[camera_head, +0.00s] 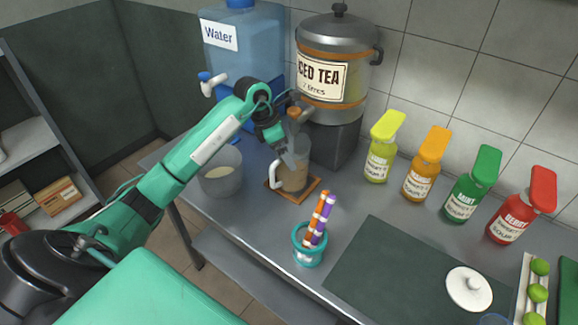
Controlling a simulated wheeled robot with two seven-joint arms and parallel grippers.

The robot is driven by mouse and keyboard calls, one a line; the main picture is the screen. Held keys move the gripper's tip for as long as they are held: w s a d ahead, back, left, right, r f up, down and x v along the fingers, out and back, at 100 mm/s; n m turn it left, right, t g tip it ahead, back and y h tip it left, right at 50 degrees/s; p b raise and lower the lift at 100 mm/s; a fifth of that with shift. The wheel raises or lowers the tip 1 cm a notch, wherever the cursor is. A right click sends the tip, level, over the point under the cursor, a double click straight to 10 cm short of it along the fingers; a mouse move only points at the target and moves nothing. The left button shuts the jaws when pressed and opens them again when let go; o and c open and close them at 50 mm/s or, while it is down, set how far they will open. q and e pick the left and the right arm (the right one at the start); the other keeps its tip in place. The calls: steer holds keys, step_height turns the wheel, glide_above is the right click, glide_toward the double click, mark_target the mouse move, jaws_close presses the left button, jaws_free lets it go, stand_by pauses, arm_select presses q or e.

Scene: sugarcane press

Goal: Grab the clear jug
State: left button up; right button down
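A clear jug (294,178) with brownish contents stands upright on a square wooden coaster (312,187), in front of the iced tea dispenser. Its pale handle (274,176) faces left. My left arm reaches in from the left, and my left gripper (287,156) points down at the jug's upper left side, just above the handle. The gripper overlaps part of the jug's rim; whether it touches the jug, or how far its fingers are apart, is too small to tell. My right gripper is out of view.
The iced tea dispenser (344,82) and blue water container (262,45) stand behind. A clear tub (222,180) is left of the jug. A teal-rimmed cup of straws (307,256) stands in front. Several syrup bottles (422,178) line the back right. A dark mat (390,270) lies front right.

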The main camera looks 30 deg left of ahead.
arm_select(q)
steer(key=shift+f, duration=0.3)
steer(key=shift+w, duration=0.1)
steer(key=c, duration=1.5)
